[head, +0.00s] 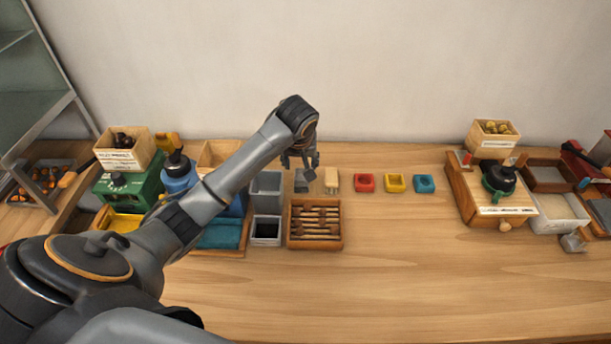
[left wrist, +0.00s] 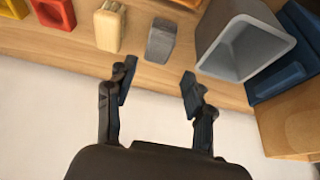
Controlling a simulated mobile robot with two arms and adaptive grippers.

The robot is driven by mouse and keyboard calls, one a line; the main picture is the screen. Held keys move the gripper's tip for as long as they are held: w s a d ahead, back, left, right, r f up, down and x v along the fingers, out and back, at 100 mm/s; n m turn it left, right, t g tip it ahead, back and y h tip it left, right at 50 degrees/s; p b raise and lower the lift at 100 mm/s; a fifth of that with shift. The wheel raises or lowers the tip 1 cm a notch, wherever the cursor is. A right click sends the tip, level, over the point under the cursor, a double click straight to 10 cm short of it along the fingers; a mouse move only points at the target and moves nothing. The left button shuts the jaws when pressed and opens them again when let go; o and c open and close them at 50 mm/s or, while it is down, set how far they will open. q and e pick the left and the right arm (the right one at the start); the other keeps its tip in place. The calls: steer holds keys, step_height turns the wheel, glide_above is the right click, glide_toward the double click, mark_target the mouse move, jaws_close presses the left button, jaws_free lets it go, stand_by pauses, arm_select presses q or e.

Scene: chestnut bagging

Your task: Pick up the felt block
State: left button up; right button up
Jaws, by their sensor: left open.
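A small grey block (head: 301,184), which looks like the felt block, stands on the wooden table between a grey bin and a cream block. In the left wrist view the grey block (left wrist: 160,41) lies just beyond the fingertips, roughly in line with the gap between them. My left gripper (head: 301,166) is open, above and behind the grey block, and partly overlaps it in the head view. In the left wrist view the open fingers (left wrist: 158,84) have nothing between them. My right gripper is not in view.
The cream block (head: 331,180) stands close to the right of the grey one, and the grey bin (head: 266,190) close to its left. A tray of wooden tools (head: 316,243) lies in front. Red (head: 364,183), yellow and blue holders stand farther right. The front right table is clear.

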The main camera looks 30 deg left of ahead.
mark_target(301, 176)
arm_select(q)
steer(key=x, duration=0.3)
steer(key=shift+s, duration=0.3)
steer(key=shift+x, duration=1.15)
steer(key=shift+w+f, duration=0.15)
steer(key=shift+w, duration=0.15)
steer(key=shift+w+f+p, duration=0.2)
steer(key=shift+f+p, duration=0.45)
steer(key=shift+f, duration=0.05)
steer(key=shift+x, duration=1.15)
steer(key=shift+w+a+f, duration=0.1)
steer(key=shift+w+f, duration=0.05)
steer(key=shift+f, duration=0.45)
steer(key=shift+c, duration=0.2)
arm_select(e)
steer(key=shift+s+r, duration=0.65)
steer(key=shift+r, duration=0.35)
arm_select(q)
steer(key=c, duration=0.9)
steer(key=shift+c, duration=0.2)
